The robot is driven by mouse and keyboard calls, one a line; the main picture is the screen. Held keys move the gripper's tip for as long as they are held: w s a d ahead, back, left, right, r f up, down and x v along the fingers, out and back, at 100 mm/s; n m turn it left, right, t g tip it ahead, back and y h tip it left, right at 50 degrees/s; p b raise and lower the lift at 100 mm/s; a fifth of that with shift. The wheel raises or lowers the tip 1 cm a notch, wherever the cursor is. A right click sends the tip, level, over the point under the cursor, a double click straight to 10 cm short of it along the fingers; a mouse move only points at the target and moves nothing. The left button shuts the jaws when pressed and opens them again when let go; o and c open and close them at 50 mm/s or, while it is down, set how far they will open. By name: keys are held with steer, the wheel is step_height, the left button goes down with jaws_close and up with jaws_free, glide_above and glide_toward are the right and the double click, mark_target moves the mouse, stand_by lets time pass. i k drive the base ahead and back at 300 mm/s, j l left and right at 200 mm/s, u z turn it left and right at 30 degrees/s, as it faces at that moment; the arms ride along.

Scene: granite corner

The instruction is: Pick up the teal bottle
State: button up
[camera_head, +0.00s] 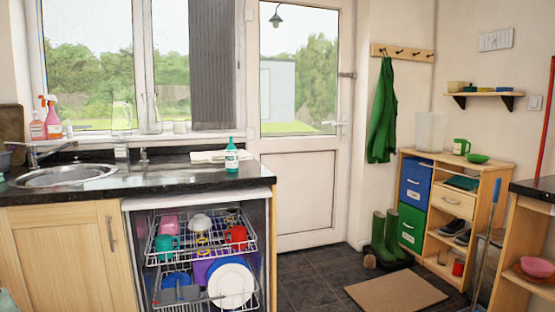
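The teal bottle (231,160) stands upright on the dark granite counter (150,182), near the counter's right end. It has a white label and a narrow teal top. A folded white cloth lies just behind it and to its left. My gripper does not show in the head view, so its place relative to the bottle cannot be seen.
An open dishwasher (200,262) with loaded racks is below the bottle. A sink (64,175) and spray bottles (53,120) are to the left. A cabinet (450,205) and boots (385,240) stand right. The tiled floor is open around a brown mat (396,293).

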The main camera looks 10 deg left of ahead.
mark_target(231, 155)
steer(key=i+l+z, duration=0.2)
steer(key=z, duration=0.2)
steer(key=i+l+z, duration=0.45)
steer(key=z, duration=0.3)
steer(key=i+l+u, duration=0.1)
steer(key=i, duration=0.35)
steer(key=i+l+u, duration=0.1)
steer(key=i, duration=0.3)
steer(key=i+l+u, duration=0.1)
steer(key=i, duration=0.35)
steer(key=i+u, duration=0.75)
steer(key=i+l+u, duration=0.1)
steer(key=i+u, duration=0.5)
steer(key=u, duration=0.15)
steer(key=i+l+u, duration=0.15)
steer(key=i+u, duration=0.25)
steer(key=i+l+u, duration=0.15)
steer(key=u, duration=0.25)
steer(key=i+l+u, duration=0.75)
steer(key=k, duration=0.1)
